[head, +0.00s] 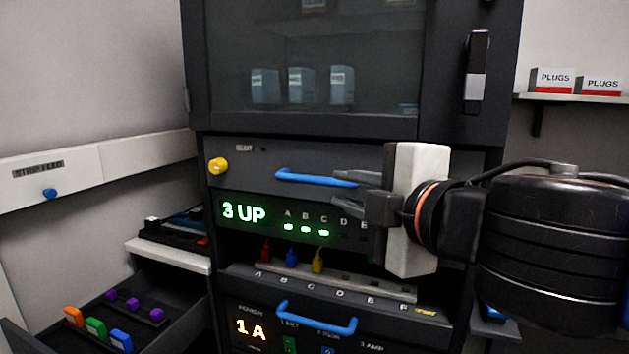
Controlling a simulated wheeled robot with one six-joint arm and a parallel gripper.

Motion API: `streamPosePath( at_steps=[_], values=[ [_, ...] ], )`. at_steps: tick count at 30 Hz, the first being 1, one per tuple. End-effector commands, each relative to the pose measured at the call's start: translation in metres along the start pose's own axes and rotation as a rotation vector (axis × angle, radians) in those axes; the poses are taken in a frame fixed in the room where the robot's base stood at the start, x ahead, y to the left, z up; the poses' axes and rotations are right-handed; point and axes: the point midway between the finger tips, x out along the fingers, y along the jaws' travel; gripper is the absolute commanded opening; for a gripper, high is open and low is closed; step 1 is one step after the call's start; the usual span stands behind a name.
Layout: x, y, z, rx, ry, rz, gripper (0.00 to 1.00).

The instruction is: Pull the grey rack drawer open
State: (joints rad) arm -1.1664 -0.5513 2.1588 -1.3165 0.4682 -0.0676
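The grey rack drawer (262,160) is a dark grey front below the glass-doored cabinet section, with a yellow knob (218,165) at its left. It looks closed, flush with the rack. Its blue bar handle (305,177) runs across the middle of the front. My gripper (350,187) comes in from the right, with its dark fingers at the handle's right end. The fingers are spread, one above and one below the bar. Whether either finger touches the handle I cannot tell. My gripper's pale body hides the right part of the drawer front.
Below is a panel reading "3 UP" (244,212) with green lights, and a ledge with coloured plugs (291,256). A second blue handle (315,318) sits lower. An open drawer (165,285) with coloured blocks stands at lower left. A shelf (570,98) holds boxes at right.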

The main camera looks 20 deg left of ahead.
Motion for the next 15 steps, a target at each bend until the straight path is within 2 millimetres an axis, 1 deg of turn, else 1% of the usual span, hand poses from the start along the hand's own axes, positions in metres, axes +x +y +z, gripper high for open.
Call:
streamPosePath(
  at_steps=[1,3,15],
  values=[
    [0.009,0.0,0.001,0.0,-0.004,-0.001,0.2],
    [0.02,0.0,0.001,-0.001,-0.003,-0.001,0.2],
    [0.08,0.0,0.0,0.0,-0.002,-0.001,0.2]
  ],
)
